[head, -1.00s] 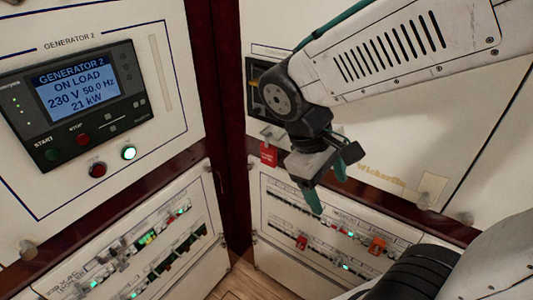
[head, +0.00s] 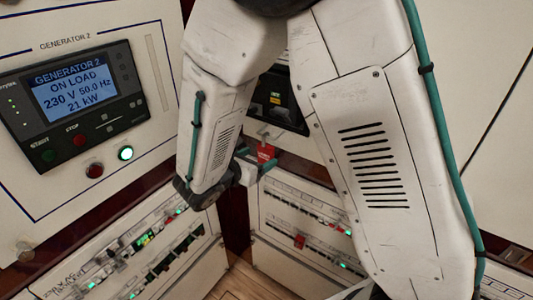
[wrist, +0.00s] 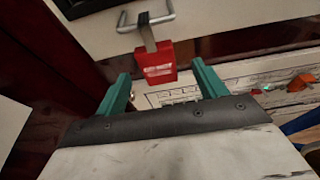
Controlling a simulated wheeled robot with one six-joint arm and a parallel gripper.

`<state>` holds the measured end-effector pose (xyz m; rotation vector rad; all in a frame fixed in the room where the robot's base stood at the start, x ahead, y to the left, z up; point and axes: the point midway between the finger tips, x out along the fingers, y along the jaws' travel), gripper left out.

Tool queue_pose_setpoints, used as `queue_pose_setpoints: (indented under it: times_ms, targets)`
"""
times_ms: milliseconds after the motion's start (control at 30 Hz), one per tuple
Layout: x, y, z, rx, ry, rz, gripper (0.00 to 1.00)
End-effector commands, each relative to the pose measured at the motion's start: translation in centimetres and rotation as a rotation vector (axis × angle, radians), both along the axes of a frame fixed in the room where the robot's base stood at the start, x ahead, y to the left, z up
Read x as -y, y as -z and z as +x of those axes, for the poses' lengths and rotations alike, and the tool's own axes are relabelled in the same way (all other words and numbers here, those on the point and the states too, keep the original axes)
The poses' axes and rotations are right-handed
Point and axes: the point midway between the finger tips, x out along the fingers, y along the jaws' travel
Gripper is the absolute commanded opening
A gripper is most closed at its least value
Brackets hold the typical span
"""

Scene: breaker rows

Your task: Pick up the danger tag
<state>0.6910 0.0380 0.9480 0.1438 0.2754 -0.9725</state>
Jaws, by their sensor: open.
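The danger tag is a red tag (head: 265,152) hanging by a dark strap from a metal bar handle on the right cabinet. In the wrist view the tag (wrist: 157,68) hangs below the handle (wrist: 146,20), a little beyond and between the teal fingertips. My gripper (head: 262,168) is open and empty, right by the tag in the head view. In the wrist view its fingers (wrist: 161,76) stand either side of the tag's lower part. I cannot tell whether either finger touches it.
The generator 2 panel (head: 75,95) is at the left, with breaker rows below. The right cabinet's breaker panel (head: 290,215) lies beneath the tag and carries a small red piece (head: 299,241). An orange piece (wrist: 303,82) shows at the wrist view's right.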

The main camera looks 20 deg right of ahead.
Motion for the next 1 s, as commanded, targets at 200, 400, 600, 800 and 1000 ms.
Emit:
queue_pose_setpoints:
  times_ms: [200,400,600,800,1000]
  targets:
    - [2.3,0.8,1.9,0.000,0.006,0.001,0.71]
    - [4.0,1.4,3.2,0.000,0.003,0.002,0.71]
    - [4.1,1.5,3.3,0.001,0.002,0.003,0.71]
    - [4.1,1.5,3.3,0.001,0.002,0.003,0.32]
    - [4.1,1.4,3.3,0.001,0.002,0.003,0.23]
